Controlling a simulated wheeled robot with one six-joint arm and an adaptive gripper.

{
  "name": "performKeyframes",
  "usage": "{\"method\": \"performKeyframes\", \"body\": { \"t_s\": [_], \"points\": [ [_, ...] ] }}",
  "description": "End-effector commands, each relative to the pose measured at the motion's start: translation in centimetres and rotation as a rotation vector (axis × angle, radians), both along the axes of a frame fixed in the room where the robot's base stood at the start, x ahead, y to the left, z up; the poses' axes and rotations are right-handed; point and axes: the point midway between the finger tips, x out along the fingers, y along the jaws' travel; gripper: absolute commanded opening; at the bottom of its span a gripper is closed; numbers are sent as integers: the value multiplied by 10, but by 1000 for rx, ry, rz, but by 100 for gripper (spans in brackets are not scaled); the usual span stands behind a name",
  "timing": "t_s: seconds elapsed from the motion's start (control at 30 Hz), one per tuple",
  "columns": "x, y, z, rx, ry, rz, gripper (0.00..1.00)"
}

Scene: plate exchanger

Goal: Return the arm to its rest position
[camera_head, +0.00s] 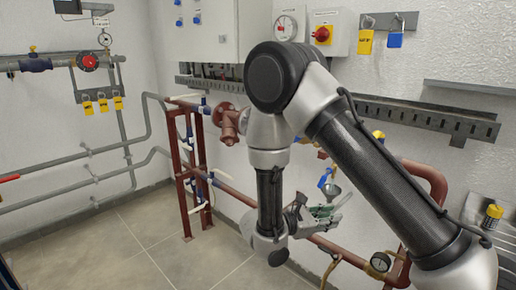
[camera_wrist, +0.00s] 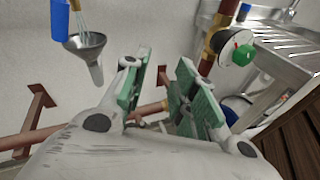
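My arm is folded over the right half of the head view, its forearm hanging down in front of the pipework. My gripper (camera_head: 322,212) sits at its lower end, close in the picture to a grey metal funnel (camera_head: 332,191). In the wrist view, my gripper (camera_wrist: 160,85) has its two green-padded fingers apart, with a gap between them and nothing held.
A red-brown pipe frame (camera_head: 180,175) stands left of my arm. A red pipe with a gauge (camera_head: 380,262) runs at lower right. The wrist view shows a green-knobbed fitting (camera_wrist: 243,54) and a metal drainboard (camera_wrist: 285,40) at right. The tiled floor (camera_head: 110,250) at left is clear.

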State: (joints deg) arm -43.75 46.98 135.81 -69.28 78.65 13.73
Motion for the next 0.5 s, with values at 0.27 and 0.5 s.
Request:
{"method": "performKeyframes", "body": {
  "t_s": [0.27,0.5],
  "points": [
    [-70,-57,49,327,-39,-466,28],
    [-123,-76,85,694,-157,-808,28]
  ]
}}
